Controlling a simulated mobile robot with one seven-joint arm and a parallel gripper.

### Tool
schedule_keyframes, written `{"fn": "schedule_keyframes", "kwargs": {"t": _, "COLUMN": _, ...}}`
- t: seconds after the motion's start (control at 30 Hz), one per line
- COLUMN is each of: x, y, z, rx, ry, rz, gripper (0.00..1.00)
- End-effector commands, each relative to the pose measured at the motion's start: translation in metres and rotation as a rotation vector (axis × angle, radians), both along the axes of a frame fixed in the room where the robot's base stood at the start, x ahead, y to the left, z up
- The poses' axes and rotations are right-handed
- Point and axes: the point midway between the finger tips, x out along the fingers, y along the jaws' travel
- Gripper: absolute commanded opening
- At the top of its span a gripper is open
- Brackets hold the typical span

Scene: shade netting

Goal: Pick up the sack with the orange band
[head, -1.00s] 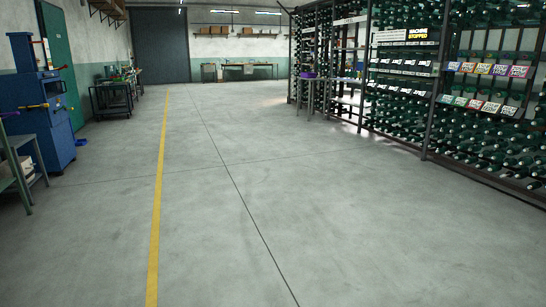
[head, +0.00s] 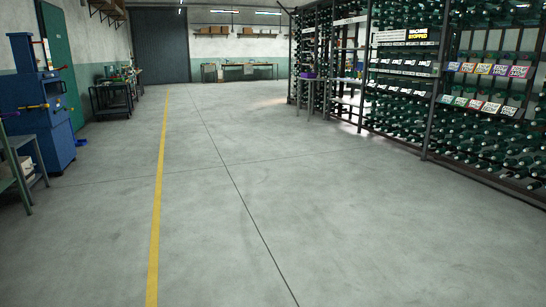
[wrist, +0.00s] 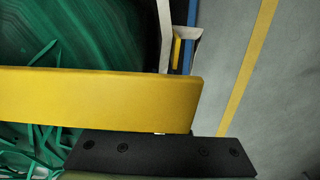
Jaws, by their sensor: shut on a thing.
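In the wrist view, my gripper (wrist: 160,152) shows as a dark bar with screws along the bottom. It is shut against a thick, smooth yellow bar-like thing (wrist: 100,98), which runs in from the left edge. I cannot tell whether this is part of a sack or its band. Behind it on the left is a dark green, streaked surface (wrist: 90,35) with loose green strands (wrist: 40,145). No sack with an orange band can be made out in the head view, and my gripper is not in that view.
Bare floor (head: 330,230) with a yellow line (head: 157,210) lies ahead. A blue machine (head: 40,120) and a shelf stand (head: 20,165) are at left, a dark cart (head: 112,98) beyond. Tall racks of green spools (head: 500,135) line the right, with a small table (head: 310,80) beside them.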

Motion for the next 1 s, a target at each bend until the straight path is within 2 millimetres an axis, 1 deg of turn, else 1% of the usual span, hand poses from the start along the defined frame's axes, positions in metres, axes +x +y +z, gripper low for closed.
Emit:
{"fn": "schedule_keyframes", "kwargs": {"t": 0.03, "x": 0.001, "y": -0.001, "z": 0.004, "rx": -0.002, "ry": -0.003, "rz": -0.001, "gripper": 0.00}}
{"fn": "schedule_keyframes", "kwargs": {"t": 0.2, "x": 0.002, "y": -0.001, "z": 0.010, "rx": -0.004, "ry": -0.005, "rz": 0.000, "gripper": 0.00}}
{"fn": "schedule_keyframes", "kwargs": {"t": 1.0, "x": 0.004, "y": -0.002, "z": 0.031, "rx": -0.005, "ry": -0.011, "rz": 0.000, "gripper": 0.00}}
